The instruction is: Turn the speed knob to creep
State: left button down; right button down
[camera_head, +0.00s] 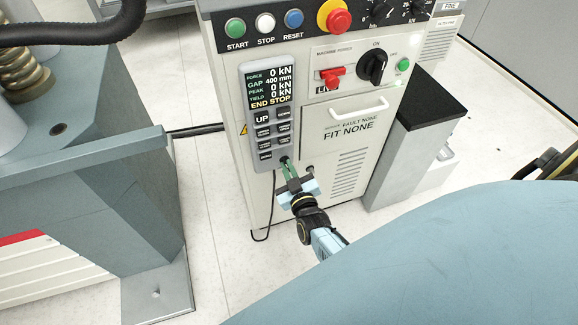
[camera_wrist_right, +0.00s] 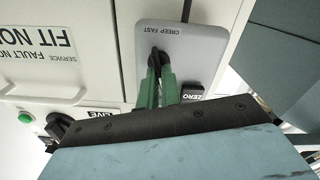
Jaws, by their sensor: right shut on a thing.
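The grey hand pendant (camera_head: 256,130) hangs on the front of the white control cabinet. Its screen reads 0 kN force, 400 mm gap and END STOP. The small black speed knob is at its lower end, largely hidden by my fingertips in the head view. In the right wrist view the speed knob (camera_wrist_right: 155,52) shows beside the CREEP FAST lettering, which is upside down there. My right gripper (camera_head: 286,166) has its green fingers shut on the knob, also in the wrist view (camera_wrist_right: 160,72). Which mark the knob points at I cannot tell. My left gripper is out of view.
Above are the start, stop and reset buttons and a red emergency stop (camera_head: 339,20). A red switch (camera_head: 332,77) and black rotary switch (camera_head: 372,66) sit right of the pendant. A ZERO button (camera_wrist_right: 192,91) is close to my fingers. A blue-grey machine frame (camera_head: 110,150) stands left.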

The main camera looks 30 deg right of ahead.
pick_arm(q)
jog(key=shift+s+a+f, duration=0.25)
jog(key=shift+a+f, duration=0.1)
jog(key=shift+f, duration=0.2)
pick_arm(e)
jog(key=shift+a+f+n, duration=0.15)
jog(key=shift+n, duration=2.75)
jog(key=c, duration=1.6)
grip_release()
